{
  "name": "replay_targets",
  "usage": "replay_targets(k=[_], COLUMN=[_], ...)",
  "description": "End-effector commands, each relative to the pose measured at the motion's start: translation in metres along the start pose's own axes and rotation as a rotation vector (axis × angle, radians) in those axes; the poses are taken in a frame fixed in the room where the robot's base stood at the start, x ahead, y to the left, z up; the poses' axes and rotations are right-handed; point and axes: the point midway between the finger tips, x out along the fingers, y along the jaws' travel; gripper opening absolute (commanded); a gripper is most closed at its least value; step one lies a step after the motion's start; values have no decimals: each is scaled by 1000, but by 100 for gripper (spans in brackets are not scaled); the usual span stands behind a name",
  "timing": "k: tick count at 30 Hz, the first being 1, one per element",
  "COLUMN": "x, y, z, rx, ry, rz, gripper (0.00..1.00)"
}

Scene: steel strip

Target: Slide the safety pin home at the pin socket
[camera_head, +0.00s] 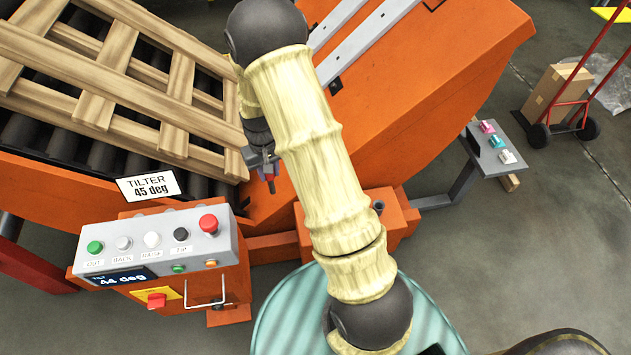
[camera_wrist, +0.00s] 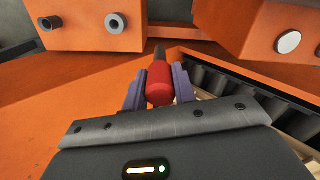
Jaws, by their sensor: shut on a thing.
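My gripper (camera_head: 262,168) is shut on the safety pin, in front of the orange tilter body. In the wrist view, its two grey-purple fingers (camera_wrist: 158,88) close on the pin's red handle (camera_wrist: 159,84). The pin's dark shaft (camera_wrist: 160,56) points away from the gripper. The pin is apart from both. In the head view, a dark round fitting (camera_head: 379,206) shows on an orange block.
A control box (camera_head: 160,243) with buttons and a "44 deg" display stands at lower left. A wooden pallet (camera_head: 120,80) lies on the rollers at upper left. A small grey shelf (camera_head: 490,150) with coloured items juts out at right. My arm covers part of the orange body.

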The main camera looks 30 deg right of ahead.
Motion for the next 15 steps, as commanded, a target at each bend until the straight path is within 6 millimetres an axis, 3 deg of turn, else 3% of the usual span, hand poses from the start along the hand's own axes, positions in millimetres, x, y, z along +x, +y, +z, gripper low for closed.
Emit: replay_targets(k=[10, 15], x=[2, 28], y=[-1, 25], z=[0, 4], rx=[-6, -11], ry=[0, -3], rz=[0, 3], gripper=[0, 0])
